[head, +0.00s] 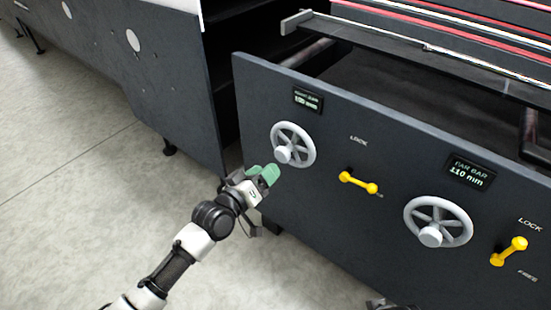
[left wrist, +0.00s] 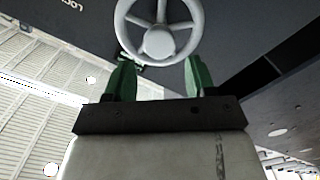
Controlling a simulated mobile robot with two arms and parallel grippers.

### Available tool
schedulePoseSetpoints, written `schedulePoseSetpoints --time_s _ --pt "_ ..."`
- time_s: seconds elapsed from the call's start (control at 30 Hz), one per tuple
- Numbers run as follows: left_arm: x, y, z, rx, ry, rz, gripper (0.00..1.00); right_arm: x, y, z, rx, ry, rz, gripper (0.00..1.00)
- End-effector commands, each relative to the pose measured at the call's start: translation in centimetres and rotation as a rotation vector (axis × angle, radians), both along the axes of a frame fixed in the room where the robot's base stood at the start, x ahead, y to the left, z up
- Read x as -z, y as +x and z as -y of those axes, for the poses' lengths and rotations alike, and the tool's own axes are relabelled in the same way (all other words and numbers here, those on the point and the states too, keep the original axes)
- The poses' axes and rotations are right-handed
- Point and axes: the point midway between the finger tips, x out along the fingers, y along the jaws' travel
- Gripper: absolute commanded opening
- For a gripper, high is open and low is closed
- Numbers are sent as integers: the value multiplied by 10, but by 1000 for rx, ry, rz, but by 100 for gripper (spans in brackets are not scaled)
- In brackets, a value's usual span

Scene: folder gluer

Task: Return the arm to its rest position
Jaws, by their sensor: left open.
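My left arm comes in from the lower left of the head view. Its gripper (head: 264,174) has green fingers and is open and empty, close to the left grey handwheel (head: 283,154) on the dark panel. In the left wrist view the two fingers (left wrist: 158,76) stand apart, with the handwheel (left wrist: 158,43) beyond them and nothing between the tips. The gripper seems apart from the wheel rim, though the exact gap is hard to tell. A small dark part at the bottom edge of the head view may belong to my right arm; its jaws do not show.
The dark machine panel (head: 345,235) carries a second handwheel (head: 430,237), two yellow lock levers (head: 358,182) and two small displays (head: 308,100). Rails with red strips run above it. A dark cabinet (head: 130,70) stands at upper left. The floor (head: 70,190) at left is clear.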

Motion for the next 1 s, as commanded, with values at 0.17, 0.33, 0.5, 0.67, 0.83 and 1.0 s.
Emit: schedulePoseSetpoints --time_s 0.17,0.33,0.5,0.67,0.83,1.0 --pt "0 -11 -8 1 -1 0 56 7 0 0 -1 0 -4 32" --pt "0 -12 -8 1 -1 0 56 8 0 0 -1 0 -4 32" --pt "0 -11 -8 1 -1 0 56 8 0 0 -1 0 -4 32" --pt "0 -12 -8 0 -1 -1 56 8 0 0 -1 0 -4 32" --pt "21 -29 -9 7 85 -55 56 8 0 0 -1 0 -5 32" --pt "84 -87 -28 20 372 -237 56 8 0 0 -1 0 -5 32"
